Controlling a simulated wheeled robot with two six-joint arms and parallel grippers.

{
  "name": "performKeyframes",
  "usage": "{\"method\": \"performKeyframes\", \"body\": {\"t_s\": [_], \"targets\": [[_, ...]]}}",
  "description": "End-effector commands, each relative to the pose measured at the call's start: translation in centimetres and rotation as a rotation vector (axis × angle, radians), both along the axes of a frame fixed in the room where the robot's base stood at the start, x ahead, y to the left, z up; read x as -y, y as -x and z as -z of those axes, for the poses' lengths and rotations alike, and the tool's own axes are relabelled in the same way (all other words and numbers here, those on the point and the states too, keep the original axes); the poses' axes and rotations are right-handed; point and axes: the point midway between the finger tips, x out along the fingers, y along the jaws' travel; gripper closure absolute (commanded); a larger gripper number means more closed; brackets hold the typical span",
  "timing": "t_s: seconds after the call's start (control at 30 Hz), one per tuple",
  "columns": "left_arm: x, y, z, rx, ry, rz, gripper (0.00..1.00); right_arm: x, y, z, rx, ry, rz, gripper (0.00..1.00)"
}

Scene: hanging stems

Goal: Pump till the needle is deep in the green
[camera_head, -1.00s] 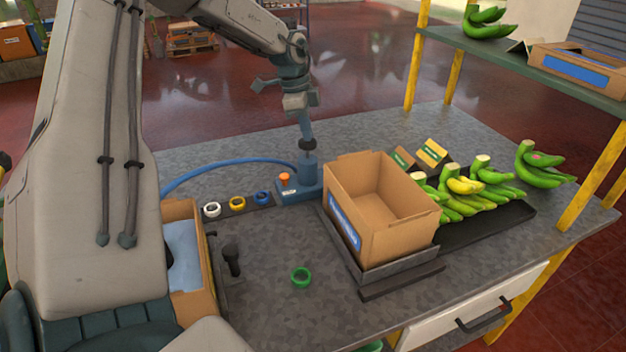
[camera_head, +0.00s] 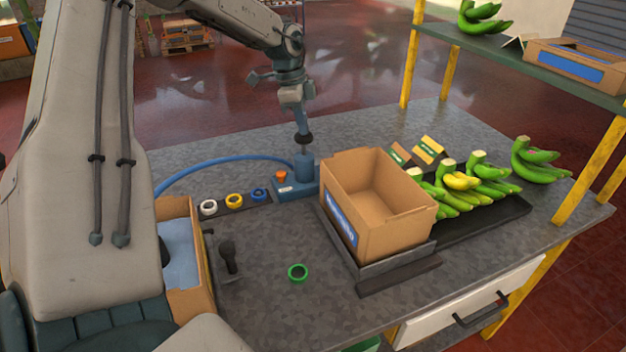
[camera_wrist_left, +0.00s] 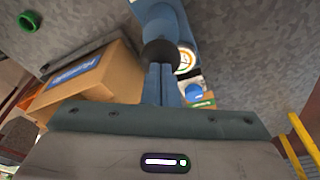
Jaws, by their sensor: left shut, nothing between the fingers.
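The blue hand pump (camera_head: 304,166) stands on the workbench left of the cardboard box, with a black knob (camera_head: 303,138) on top and a short length of rod showing below it. My left gripper (camera_head: 301,124) is shut and empty, its fingertips pointing down at the knob from above. In the left wrist view the shut fingers (camera_wrist_left: 160,82) meet the black knob (camera_wrist_left: 160,52), apparently touching it. The round gauge (camera_wrist_left: 185,61), with a white face, is partly hidden beside the knob; its needle is too small to read. My right gripper is out of view.
A blue hose (camera_head: 215,166) curves left from the pump. An orange knob (camera_head: 281,175) sits on its base. Coloured rings (camera_head: 234,200) lie on a strip. A cardboard box (camera_head: 378,212) and bananas (camera_head: 460,188) stand right. A green ring (camera_head: 298,272) lies on open bench.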

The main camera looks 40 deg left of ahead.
Motion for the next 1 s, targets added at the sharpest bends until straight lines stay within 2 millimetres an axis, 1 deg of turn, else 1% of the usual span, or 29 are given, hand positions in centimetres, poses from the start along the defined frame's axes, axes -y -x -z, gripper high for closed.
{"method": "performKeyframes", "body": {"t_s": [0.03, 0.2, 0.23, 0.37, 0.63, 0.73, 1.0], "targets": [[0.0, 0.1, 0.9, -0.003, 0.001, 0.001, 1.0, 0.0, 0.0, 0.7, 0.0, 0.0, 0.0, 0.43], [0.0, 0.1, 2.1, -0.004, 0.001, 0.001, 1.0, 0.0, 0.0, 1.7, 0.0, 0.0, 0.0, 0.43], [0.1, 0.1, 1.7, -0.004, 0.001, 0.001, 1.0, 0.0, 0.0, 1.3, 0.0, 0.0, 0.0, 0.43], [0.0, 0.1, 1.2, -0.002, 0.002, 0.001, 1.0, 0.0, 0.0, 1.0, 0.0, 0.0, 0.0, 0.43], [0.0, 0.1, -1.1, -0.002, 0.002, 0.001, 1.0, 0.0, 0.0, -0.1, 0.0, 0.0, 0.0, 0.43], [0.0, 0.1, -1.4, -0.002, 0.002, 0.001, 1.0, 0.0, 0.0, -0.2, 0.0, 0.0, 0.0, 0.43], [0.0, 0.1, -1.3, -0.002, 0.001, 0.0, 1.0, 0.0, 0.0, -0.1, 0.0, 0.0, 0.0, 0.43]]}}
